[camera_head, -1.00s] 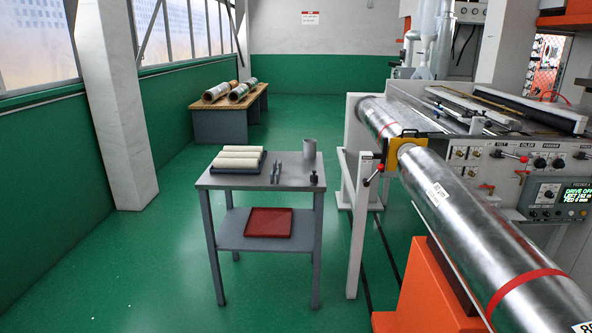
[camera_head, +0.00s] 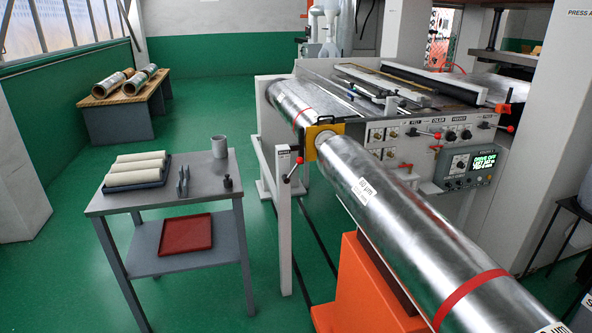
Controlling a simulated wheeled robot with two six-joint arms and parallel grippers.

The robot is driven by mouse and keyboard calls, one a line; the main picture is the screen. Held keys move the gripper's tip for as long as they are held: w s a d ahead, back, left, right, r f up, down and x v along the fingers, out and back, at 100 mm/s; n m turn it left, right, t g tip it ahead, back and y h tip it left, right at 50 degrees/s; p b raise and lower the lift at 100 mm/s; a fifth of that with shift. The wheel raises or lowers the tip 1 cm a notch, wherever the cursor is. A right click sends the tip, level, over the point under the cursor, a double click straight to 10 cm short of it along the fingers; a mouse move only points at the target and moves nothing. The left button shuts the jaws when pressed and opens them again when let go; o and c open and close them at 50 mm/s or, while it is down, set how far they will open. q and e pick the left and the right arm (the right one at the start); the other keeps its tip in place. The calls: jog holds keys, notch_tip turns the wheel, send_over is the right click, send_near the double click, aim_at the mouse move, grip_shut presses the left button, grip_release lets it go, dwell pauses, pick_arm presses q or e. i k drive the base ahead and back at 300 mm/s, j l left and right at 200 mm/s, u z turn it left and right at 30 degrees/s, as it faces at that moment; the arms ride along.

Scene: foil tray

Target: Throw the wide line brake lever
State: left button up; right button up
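A lever with a red knob (camera_head: 287,180) stands on the white post in front of the foil roll, next to a yellow bracket (camera_head: 324,132). More red-tipped levers show on the machine's control panel, one at the left-centre (camera_head: 437,135) and one at the right end (camera_head: 510,129). The labels are too small to read, so I cannot tell which one is the wide line brake lever. Neither of my grippers is in view.
A large silver foil roll (camera_head: 400,205) lies across the front, over an orange stand (camera_head: 362,285). A grey table (camera_head: 205,185) with white rolls (camera_head: 140,167) and a red tray (camera_head: 186,247) stands at left. Green floor between the table and the back bench (camera_head: 128,112) is clear.

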aim_at(298, 160)
jog(key=i+j+u, duration=0.1)
jog(key=i+j, duration=0.2)
jog(key=j, duration=0.25)
jog(key=i+j+u, duration=0.15)
jog(key=i+j, duration=0.2)
jog(key=j, duration=0.15)
